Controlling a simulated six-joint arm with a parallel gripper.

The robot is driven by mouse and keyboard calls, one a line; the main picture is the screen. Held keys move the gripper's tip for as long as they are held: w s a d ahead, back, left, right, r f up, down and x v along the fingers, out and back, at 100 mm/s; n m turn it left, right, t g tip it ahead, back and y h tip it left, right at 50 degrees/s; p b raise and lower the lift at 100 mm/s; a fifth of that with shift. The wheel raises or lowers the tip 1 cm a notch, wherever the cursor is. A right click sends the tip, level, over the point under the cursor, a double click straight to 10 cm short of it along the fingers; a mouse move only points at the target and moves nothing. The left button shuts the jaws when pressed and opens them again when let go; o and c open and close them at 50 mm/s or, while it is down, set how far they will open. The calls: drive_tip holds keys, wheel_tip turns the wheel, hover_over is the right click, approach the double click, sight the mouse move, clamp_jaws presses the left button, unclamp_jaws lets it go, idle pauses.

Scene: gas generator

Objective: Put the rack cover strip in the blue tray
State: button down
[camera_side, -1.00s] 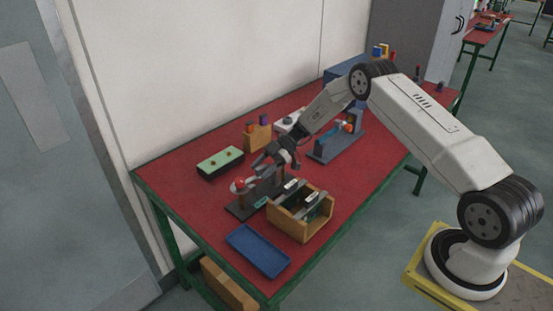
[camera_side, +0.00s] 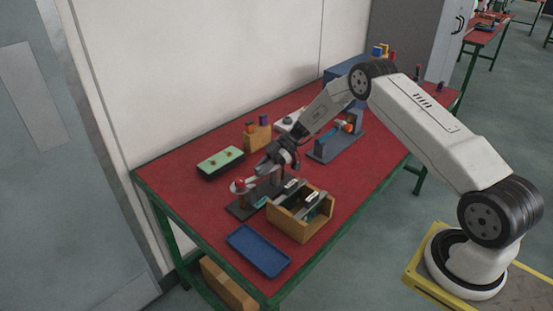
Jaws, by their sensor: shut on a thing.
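The blue tray (camera_side: 258,250) lies flat and empty at the front of the red table. My gripper (camera_side: 262,170) is low over the dark stand (camera_side: 243,208), behind the wooden rack (camera_side: 291,226) and well away from the tray. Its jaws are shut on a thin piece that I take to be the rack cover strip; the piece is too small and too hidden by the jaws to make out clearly. A red knob (camera_side: 240,183) on a pale disc shows just left of the jaws.
The open wooden rack holds dark upright pieces with pale labels, between my gripper and the tray. A green-topped box (camera_side: 220,162) stands behind left. A grey fixture (camera_side: 336,145) and an orange block (camera_side: 257,138) stand farther back. The table's front left is clear.

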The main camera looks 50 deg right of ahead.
drive_tip(key=shift+r, duration=0.1)
drive_tip(key=s+r, duration=0.4)
drive_tip(key=s, duration=0.3)
drive_tip(key=s+r, duration=0.3)
drive_tip(key=s, duration=0.4)
drive_tip(key=shift+r, duration=0.4)
drive_tip(key=shift+w+a+r, duration=0.1)
idle(0.4)
drive_tip(key=w+a+r+m+t+h, duration=0.2)
drive_tip(key=a+r+m+t, duration=0.2)
drive_tip(key=m, duration=0.1)
drive_tip(key=shift+w+a+r+t, duration=0.2)
drive_tip(key=shift+w+a+t, duration=0.15)
drive_tip(key=shift+a+t, duration=0.05)
